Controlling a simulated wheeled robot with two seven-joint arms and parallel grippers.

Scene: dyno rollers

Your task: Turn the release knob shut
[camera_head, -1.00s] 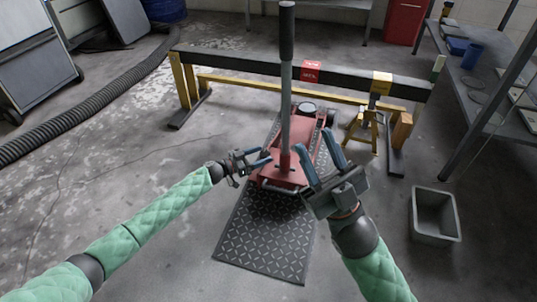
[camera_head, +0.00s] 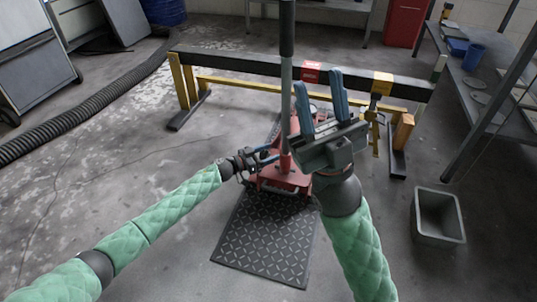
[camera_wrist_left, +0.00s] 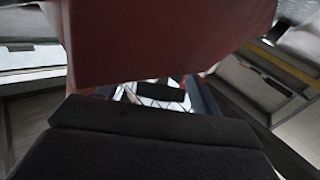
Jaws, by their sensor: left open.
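A red floor jack (camera_head: 280,180) with a long grey handle (camera_head: 286,100), black at the top, stands on a dark diamond-plate mat. My left gripper (camera_head: 272,153) is open beside the handle's foot, its blue fingers pointing right. In the left wrist view, a large red surface (camera_wrist_left: 160,40) fills the upper middle, close to the camera, with my dark gripper body below it. I cannot make out the release knob; the gripper and jack body may hide it. My right gripper (camera_head: 318,78) is open and empty, its fingers pointing up, right of the handle and covering part of the jack.
A black beam (camera_head: 230,62) on yellow legs spans behind the jack. A yellow stand (camera_head: 376,130) is at the right. A grey bin (camera_head: 438,238) sits on the floor at right.

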